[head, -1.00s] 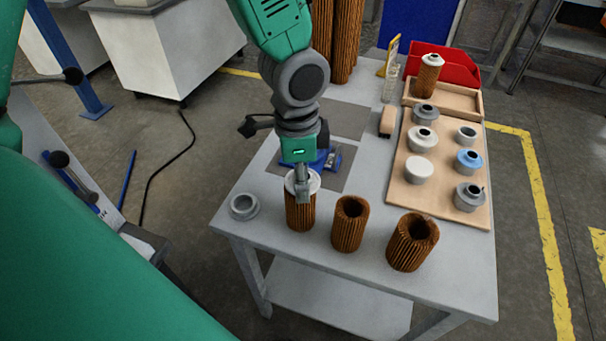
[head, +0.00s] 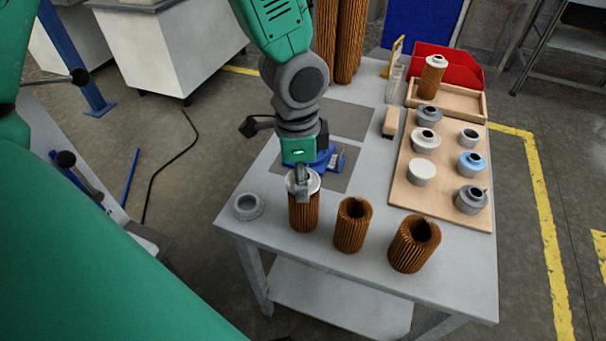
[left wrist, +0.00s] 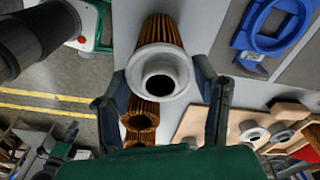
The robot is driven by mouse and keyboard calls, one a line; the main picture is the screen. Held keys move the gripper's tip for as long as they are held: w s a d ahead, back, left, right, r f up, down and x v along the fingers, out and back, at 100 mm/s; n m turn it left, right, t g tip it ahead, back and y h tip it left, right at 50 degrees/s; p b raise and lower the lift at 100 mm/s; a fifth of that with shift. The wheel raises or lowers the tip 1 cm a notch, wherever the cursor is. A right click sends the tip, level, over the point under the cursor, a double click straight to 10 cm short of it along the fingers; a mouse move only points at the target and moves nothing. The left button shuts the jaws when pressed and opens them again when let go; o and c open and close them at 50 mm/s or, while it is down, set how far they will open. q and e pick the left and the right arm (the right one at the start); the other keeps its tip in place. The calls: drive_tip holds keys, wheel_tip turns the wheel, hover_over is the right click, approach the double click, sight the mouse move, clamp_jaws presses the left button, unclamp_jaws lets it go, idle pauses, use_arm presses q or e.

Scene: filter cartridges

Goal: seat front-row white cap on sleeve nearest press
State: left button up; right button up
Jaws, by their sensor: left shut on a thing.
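My left gripper (head: 302,184) is shut on a white cap (left wrist: 160,80) with a dark round opening. The cap is at the top of the pleated brown sleeve (head: 303,214) nearest the blue press (head: 325,160). In the left wrist view the fingers flank the cap, and the sleeve (left wrist: 162,32) shows behind it. The cap looks level on the sleeve's top in the head view, but the fingers partly hide the joint, so I cannot tell if it is fully down. My right gripper is not in view.
Two open brown sleeves (head: 352,225) (head: 414,245) stand to the right. A grey ring (head: 247,206) lies at the left table edge. A wooden board (head: 444,206) holds several caps. A capped sleeve (head: 431,78) stands on a wooden tray (head: 462,103) before a red bin (head: 466,66).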

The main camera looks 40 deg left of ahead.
use_arm(q)
drive_tip(key=shift+d+p, duration=0.15)
drive_tip(key=shift+p, duration=0.25)
drive_tip(key=shift+f+b, duration=0.35)
drive_tip(key=shift+f, duration=0.35)
idle(0.9)
drive_tip(key=o, duration=1)
drive_tip(key=shift+r, duration=0.1)
drive_tip(key=shift+w+r, duration=0.1)
drive_tip(key=shift+r, duration=0.3)
drive_tip(key=r, duration=1.1)
drive_tip(key=shift+a, duration=0.3)
drive_tip(key=shift+s+f, duration=0.1)
drive_tip(key=shift+s, duration=0.1)
